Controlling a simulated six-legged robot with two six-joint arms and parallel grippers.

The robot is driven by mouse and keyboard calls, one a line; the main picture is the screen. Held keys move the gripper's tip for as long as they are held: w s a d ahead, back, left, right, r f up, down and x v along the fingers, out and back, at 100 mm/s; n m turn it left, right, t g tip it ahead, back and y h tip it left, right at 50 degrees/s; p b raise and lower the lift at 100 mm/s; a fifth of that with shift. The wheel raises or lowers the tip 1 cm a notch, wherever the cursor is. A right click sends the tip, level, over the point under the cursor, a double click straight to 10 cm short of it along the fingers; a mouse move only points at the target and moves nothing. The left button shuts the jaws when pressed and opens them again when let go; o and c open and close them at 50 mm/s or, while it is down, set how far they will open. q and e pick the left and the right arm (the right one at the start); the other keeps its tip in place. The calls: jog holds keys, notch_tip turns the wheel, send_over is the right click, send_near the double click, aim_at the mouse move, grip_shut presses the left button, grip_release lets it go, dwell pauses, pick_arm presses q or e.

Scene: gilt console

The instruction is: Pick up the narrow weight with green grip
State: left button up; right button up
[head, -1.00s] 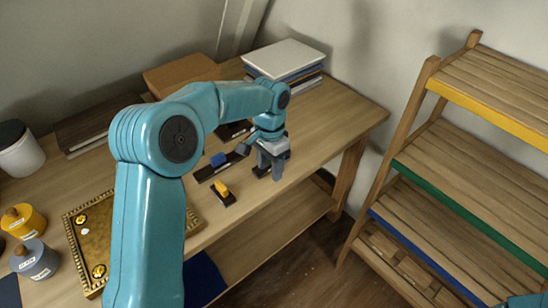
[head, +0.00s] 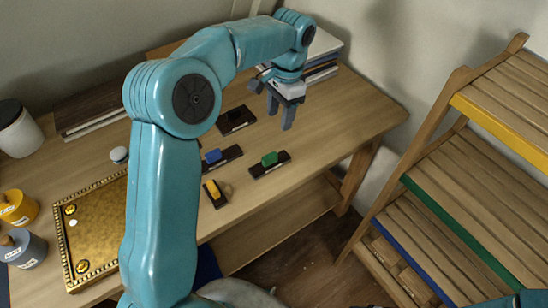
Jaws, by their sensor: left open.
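The narrow weight with green grip (head: 282,161) lies on the wooden table near its front edge, a dark slim bar with a green block on top. My left gripper (head: 280,116) is open and empty, fingers pointing down. In the picture it is above and behind the green-grip weight, apart from it. A dark weight with a blue grip (head: 213,156) lies just left of the green one. A short dark weight with a yellow grip (head: 212,188) lies in front of the blue one. Another dark weight (head: 236,119) lies further back. My right gripper is not in view.
A gilt tray (head: 95,225) stands at the left, with yellow (head: 18,208) and blue-grey (head: 25,248) labelled weights beside it. Books (head: 323,65) are stacked behind my gripper. The table's right end is clear. A wooden shelf rack (head: 450,190) stands to the right.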

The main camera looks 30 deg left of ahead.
pick_arm(q)
send_over(269, 156)
jog(key=f, duration=0.6)
jog(key=w+d+f, duration=0.1)
jog(key=f, duration=0.3)
jog(key=shift+s+a+f, duration=0.15)
jog(key=shift+s, duration=0.05)
jog(key=shift+s+f, duration=0.1)
jog(key=shift+f, duration=0.2)
jog(key=f, duration=0.1)
jog(key=f+p, duration=0.1)
jog(key=f, duration=0.2)
jog(key=shift+a, duration=0.25)
jog(key=shift+s+a+f, duration=0.1)
jog(key=shift+s+f, duration=0.1)
jog(key=shift+f, duration=0.1)
jog(key=shift+w, duration=0.1)
jog(key=shift+c, duration=0.9)
grip_shut()
